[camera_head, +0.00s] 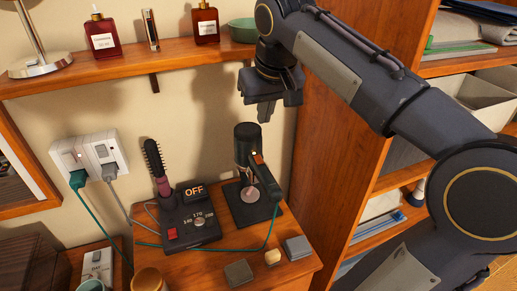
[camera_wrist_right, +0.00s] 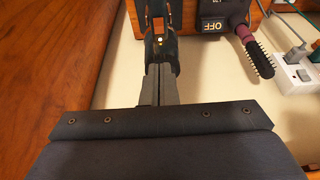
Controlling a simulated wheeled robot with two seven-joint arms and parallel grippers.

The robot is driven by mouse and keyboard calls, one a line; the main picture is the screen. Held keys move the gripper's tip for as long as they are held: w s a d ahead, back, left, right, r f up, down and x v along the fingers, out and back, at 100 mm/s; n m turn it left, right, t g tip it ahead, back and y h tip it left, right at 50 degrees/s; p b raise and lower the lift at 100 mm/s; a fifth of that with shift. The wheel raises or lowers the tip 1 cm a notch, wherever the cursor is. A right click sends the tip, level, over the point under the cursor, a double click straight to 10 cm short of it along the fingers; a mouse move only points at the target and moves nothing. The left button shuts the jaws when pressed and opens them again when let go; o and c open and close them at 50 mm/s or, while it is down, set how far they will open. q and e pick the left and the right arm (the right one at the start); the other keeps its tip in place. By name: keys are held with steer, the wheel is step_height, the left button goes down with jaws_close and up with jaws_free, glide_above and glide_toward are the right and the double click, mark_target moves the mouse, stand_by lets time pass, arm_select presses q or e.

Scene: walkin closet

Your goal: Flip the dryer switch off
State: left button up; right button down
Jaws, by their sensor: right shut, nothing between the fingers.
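The black hair dryer (camera_head: 247,147) stands in a dark holder (camera_head: 240,212) on the wooden cabinet top, with its dark green handle (camera_head: 267,180) pointing down to the right. Its handle also shows in the right wrist view (camera_wrist_right: 159,14), with an orange-brown strip and a small light spot; I cannot tell the switch position. A green cord runs from it to the left socket of the white wall outlet (camera_head: 88,151), which also shows in the wrist view (camera_wrist_right: 291,81). My left gripper is not in view.
A hot brush (camera_head: 156,168) stands in a black base (camera_head: 187,222) whose display reads OFF. A wooden shelf (camera_head: 120,66) with bottles runs above. A tall wooden shelf unit (camera_head: 340,130) closes the right side. Small blocks (camera_head: 238,272) lie at the cabinet's front.

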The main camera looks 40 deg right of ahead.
mark_target(257, 157)
steer(key=x, duration=0.8)
steer(key=s+x, duration=0.1)
steer(key=x, duration=0.3)
steer(key=shift+w+f+p, duration=0.1)
steer(key=shift+f+p, duration=0.2)
steer(key=shift+f, duration=0.15)
